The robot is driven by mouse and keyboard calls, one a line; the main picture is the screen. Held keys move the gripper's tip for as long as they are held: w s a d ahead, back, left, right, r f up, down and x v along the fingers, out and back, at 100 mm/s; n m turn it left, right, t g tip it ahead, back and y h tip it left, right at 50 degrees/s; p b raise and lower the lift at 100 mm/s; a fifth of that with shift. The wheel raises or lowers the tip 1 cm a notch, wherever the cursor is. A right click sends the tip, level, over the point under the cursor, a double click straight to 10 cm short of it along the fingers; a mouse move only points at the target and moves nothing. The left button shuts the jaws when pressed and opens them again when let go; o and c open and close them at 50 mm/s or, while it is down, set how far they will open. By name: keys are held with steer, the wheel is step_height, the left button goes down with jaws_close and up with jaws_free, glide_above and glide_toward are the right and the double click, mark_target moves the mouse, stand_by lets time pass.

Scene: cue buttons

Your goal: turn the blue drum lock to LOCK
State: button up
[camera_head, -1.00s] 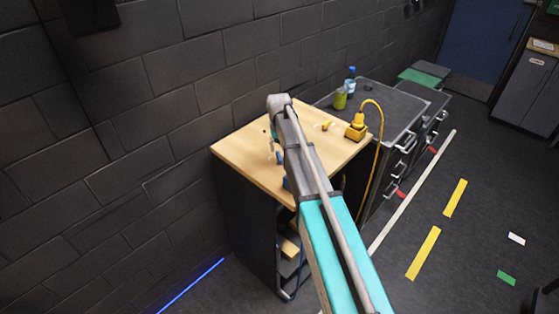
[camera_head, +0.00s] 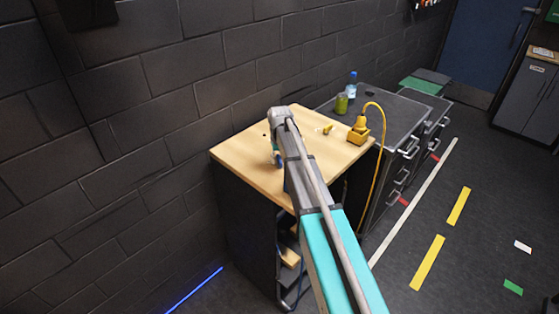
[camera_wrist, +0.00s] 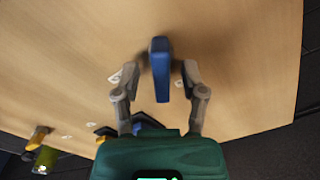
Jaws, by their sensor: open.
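The blue drum lock (camera_wrist: 160,69) shows in the wrist view as a narrow blue handle standing up from the wooden top. My gripper (camera_wrist: 159,92) is open, with one finger on each side of the blue handle and a gap showing on both sides. In the head view my arm hides most of the lock, and only a small blue patch (camera_head: 278,160) shows beside my wrist.
The wooden cabinet top (camera_head: 240,150) stands against a dark block wall. A yellow device (camera_head: 358,130) with a hanging cable sits at its right edge. A green can (camera_head: 341,104) and a blue bottle (camera_head: 351,83) stand on the dark cabinet behind. The floor at right is mostly open.

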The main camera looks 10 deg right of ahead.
jaws_close()
steer(key=shift+m, duration=0.4)
steer(key=m, duration=0.5)
steer(key=shift+d, duration=0.1)
steer(key=m, duration=0.5)
steer(key=shift+s+d, duration=0.1)
steer(key=shift+s, duration=0.05)
steer(key=shift+m, duration=0.4)
stand_by(0.3)
